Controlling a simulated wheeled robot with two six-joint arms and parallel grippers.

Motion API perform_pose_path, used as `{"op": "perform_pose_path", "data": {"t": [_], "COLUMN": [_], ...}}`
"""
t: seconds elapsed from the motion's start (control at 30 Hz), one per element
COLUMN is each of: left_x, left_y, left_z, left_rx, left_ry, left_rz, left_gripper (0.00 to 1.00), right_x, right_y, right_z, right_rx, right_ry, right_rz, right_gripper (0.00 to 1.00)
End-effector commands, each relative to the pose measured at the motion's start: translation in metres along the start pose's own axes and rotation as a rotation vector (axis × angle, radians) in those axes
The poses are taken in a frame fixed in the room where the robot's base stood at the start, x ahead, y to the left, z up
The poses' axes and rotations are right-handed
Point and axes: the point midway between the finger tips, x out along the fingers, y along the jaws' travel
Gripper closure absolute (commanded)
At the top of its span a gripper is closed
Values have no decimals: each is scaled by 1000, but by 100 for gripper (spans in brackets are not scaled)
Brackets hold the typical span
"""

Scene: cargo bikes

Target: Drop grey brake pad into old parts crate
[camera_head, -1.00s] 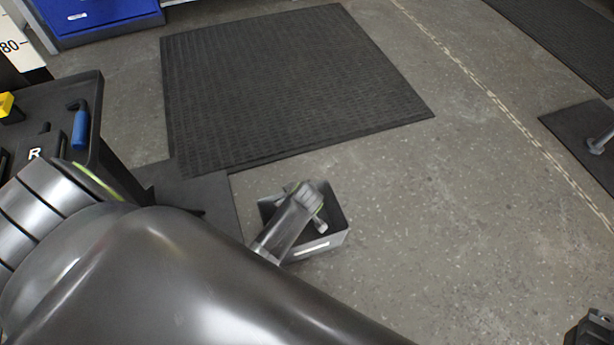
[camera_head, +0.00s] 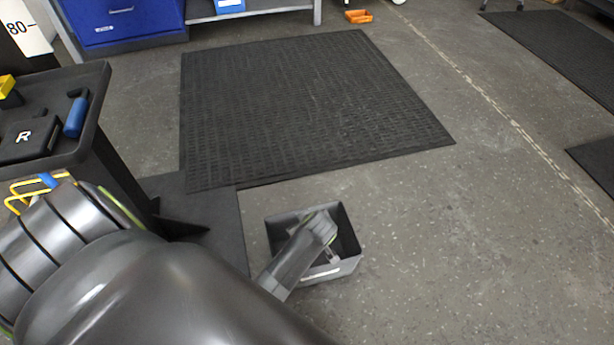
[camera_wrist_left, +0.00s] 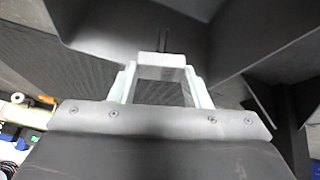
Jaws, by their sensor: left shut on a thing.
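The old parts crate (camera_head: 347,267) is a small open dark grey box with a pale label on its front wall, standing on the floor. My left arm reaches over it, with the left gripper (camera_head: 333,256) at its opening. In the left wrist view my left gripper (camera_wrist_left: 162,85) is shut on a small light grey piece, the grey brake pad (camera_wrist_left: 162,60), between its pale fingers. Dark crate walls (camera_wrist_left: 240,35) show around it. In the head view the arm hides part of the crate, and the pad cannot be made out. My right gripper is not in view.
A dark cart (camera_head: 92,95) with a blue-handled tool (camera_head: 76,115) and a box marked R (camera_head: 27,138) stands at left. A black floor mat (camera_head: 310,105) lies behind the crate. Floor right of the crate is clear. An orange bin (camera_head: 359,16) sits far back.

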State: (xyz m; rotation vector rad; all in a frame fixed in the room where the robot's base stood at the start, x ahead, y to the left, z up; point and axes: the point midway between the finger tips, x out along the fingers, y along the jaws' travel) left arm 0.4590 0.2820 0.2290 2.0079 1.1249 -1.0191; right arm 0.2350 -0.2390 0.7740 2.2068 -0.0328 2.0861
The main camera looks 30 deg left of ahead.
Motion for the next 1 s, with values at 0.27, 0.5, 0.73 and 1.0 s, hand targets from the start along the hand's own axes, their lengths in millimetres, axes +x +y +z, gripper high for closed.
{"op": "perform_pose_path", "data": {"t": [0.27, 0.5, 0.73, 1.0], "left_x": [2, 2, 2, -8], "left_y": [0, 0, 0, 1], "left_z": [1, 1, 2, -6], "left_rx": [0, -1, 0, 4], "left_ry": [0, 0, -1, -1], "left_rz": [0, 0, 0, 1], "left_gripper": [88, 34, 32, 32], "right_x": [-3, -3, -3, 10], "right_y": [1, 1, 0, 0], "right_z": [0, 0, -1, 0], "right_rx": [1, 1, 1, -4], "right_ry": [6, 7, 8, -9], "right_rz": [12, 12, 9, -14], "right_gripper": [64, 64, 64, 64]}}
